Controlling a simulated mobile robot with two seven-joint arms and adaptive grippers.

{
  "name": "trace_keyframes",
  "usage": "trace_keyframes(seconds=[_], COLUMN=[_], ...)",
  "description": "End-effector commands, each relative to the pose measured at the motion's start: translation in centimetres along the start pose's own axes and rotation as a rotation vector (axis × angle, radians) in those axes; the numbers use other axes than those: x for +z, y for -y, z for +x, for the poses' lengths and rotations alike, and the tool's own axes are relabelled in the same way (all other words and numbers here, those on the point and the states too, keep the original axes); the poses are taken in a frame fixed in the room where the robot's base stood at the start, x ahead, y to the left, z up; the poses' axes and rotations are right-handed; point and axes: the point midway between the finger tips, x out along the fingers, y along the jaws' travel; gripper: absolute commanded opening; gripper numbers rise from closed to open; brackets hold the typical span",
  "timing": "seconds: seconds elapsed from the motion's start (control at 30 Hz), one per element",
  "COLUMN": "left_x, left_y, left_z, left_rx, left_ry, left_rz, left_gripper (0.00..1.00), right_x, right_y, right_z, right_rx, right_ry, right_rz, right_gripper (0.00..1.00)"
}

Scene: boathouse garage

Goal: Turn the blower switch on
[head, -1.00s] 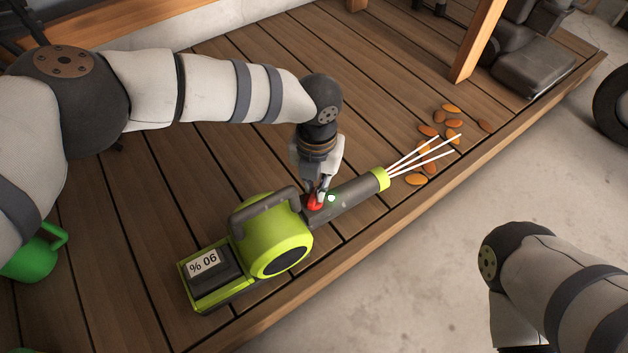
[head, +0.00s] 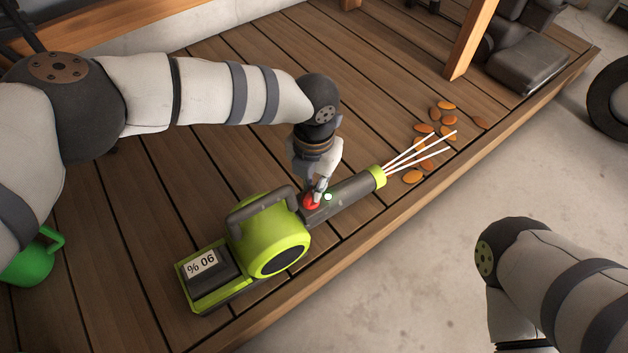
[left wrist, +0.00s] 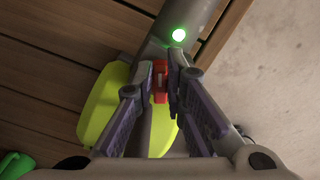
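The lime-green and grey blower (head: 272,238) lies on the wooden deck, its nozzle pointing up and right. A red switch (head: 311,202) sits on top of it, just ahead of the handle. A small green light (head: 327,197) glows beside the switch; the light also shows in the left wrist view (left wrist: 179,35). White streaks (head: 422,150) fan out from the nozzle. My left gripper (head: 318,193) is down at the switch. In the left wrist view its fingertips (left wrist: 163,75) are close together, with red between them; whether they grip it is unclear. My right gripper is out of view.
Several orange-brown leaves (head: 436,128) lie beyond the nozzle. A wooden post (head: 470,40) and dark machinery (head: 525,62) stand at upper right. A green can (head: 35,258) is at left. The deck edge drops to a concrete floor (head: 400,290).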

Motion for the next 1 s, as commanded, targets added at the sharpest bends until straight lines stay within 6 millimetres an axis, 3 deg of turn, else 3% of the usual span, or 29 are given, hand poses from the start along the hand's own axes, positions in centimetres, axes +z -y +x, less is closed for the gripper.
trace_keyframes(seconds=[0.37, 0.47, 0.7, 0.8, 1.0], left_x=[0.0, 0.1, 0.1, 0.0, -0.1], left_y=[0.0, 0.0, 0.0, -0.1, 0.0], left_z=[-0.3, -2.0, -8.5, -10.5, -12.0], left_rx=[0.000, 0.000, 0.001, 0.001, 0.000], left_ry=[0.000, 0.001, 0.002, 0.001, -0.002], left_rz=[0.000, 0.001, 0.002, 0.000, 0.001], left_gripper=[0.20, 0.20, 0.20, 0.20, 0.20], right_x=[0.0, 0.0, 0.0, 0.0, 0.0], right_y=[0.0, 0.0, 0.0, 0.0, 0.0], right_z=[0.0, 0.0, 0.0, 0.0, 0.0], right_rx=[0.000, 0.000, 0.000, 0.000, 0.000], right_ry=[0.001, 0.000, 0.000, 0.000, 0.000], right_rz=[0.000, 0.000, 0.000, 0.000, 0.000], right_gripper=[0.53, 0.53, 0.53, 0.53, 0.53])
